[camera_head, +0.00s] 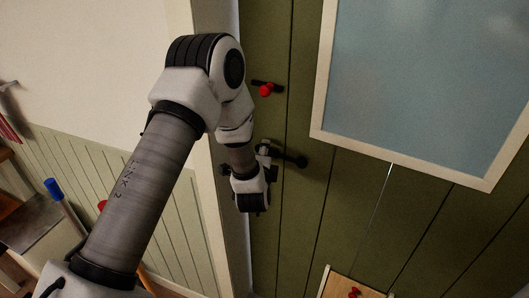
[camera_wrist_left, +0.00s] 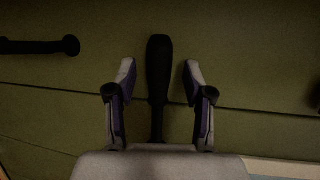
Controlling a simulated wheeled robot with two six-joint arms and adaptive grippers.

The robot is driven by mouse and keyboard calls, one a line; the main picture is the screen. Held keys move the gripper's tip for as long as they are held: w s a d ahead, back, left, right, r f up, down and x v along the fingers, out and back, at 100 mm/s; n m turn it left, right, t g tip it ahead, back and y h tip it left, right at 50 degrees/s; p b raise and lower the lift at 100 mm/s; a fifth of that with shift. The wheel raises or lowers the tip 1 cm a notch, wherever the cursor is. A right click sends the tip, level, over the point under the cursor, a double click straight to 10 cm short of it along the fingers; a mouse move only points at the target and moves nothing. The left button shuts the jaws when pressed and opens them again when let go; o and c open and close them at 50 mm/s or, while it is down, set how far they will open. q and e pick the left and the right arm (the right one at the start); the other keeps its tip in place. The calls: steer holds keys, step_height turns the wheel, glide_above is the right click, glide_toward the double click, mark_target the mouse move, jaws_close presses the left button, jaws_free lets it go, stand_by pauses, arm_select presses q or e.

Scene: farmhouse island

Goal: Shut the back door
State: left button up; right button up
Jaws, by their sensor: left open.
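The back door (camera_head: 300,225) is dark green and planked, and it fills the right of the head view. Whether it stands ajar or closed against its frame (camera_head: 206,170) I cannot tell. A black lever handle (camera_head: 293,159) sticks out near its left edge. My left gripper (camera_head: 265,150) is at this handle, partly hidden by my own wrist. In the left wrist view the gripper (camera_wrist_left: 158,78) is open, with a dark bar, seemingly the handle (camera_wrist_left: 158,60), between its fingers. Gaps show on both sides of the bar. My right gripper is not in view.
A black bolt with a red knob (camera_head: 266,89) sits above the handle. A pale-framed pane (camera_head: 430,75) is on the door. A small wooden piece with red on it (camera_head: 345,284) is at the bottom. A blue-tipped item (camera_head: 54,189) is at the left.

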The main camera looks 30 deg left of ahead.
mark_target(268, 137)
arm_select(q)
steer(key=shift+w+f, duration=0.1)
steer(key=shift+w, duration=0.05)
jaws_close()
steer(key=shift+d, duration=0.1)
steer(key=r+m, duration=0.1)
steer(key=r+m+p, duration=0.1)
steer(key=r+t+y, duration=0.1)
steer(key=shift+d+r+m+p, duration=0.2)
steer(key=shift+d+m+p, duration=0.05)
steer(key=shift+m+p, duration=0.15)
steer(key=shift+d+r+m+t+y, duration=0.3)
steer(key=shift+d+r+m, duration=0.1)
steer(key=shift+r+m, duration=0.4)
steer(key=shift+d+r+m+t+y, duration=0.2)
steer(key=shift+d+r+m+t, duration=0.15)
steer(key=shift+r+m, duration=0.4)
steer(key=shift+d+f+m, duration=0.1)
steer(key=shift+m, duration=0.15)
